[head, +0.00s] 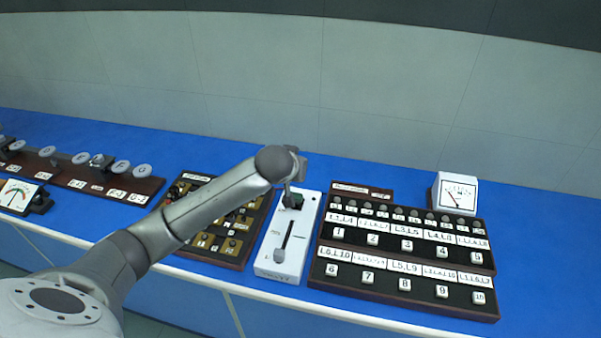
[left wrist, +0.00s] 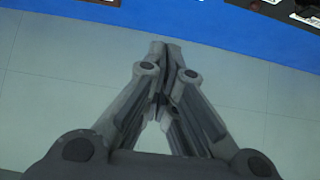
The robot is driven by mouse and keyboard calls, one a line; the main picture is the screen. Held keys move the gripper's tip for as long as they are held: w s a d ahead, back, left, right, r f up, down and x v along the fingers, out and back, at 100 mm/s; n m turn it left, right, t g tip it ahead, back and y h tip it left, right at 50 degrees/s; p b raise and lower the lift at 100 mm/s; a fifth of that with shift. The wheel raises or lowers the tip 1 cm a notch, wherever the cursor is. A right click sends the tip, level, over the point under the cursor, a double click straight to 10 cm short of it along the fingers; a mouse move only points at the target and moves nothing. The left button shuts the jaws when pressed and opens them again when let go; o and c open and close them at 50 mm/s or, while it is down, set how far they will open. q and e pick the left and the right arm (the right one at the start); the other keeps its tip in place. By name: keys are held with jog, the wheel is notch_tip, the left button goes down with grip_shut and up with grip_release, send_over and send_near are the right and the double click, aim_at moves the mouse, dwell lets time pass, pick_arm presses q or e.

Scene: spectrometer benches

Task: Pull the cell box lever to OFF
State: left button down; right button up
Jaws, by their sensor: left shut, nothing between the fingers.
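The cell box is a white box (head: 268,262) on the blue bench, between two dark panels. A dark straight slot or bar runs along its top, with a grey knob-like piece (head: 279,256) at the near end. I cannot tell which piece is the lever handle. My left gripper (head: 288,188) hangs over the far end of the box; whether it touches anything is unclear. In the left wrist view its fingers (left wrist: 165,46) meet, empty. My right gripper is in neither view.
A button panel (head: 402,262) with several numbered labels lies to the right, with a white meter (head: 456,194) behind it. A dark knob panel (head: 222,246) is at the left, partly under my arm. A brown board (head: 77,175) lies farther left. The wall (head: 400,75) stands behind.

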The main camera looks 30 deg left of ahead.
pick_arm(q)
jog(key=v, duration=0.3)
jog(key=shift+s+d+r+b, duration=0.1)
jog(key=shift+d+r+b, duration=0.05)
jog(key=shift+r+b, duration=0.15)
dwell(0.3)
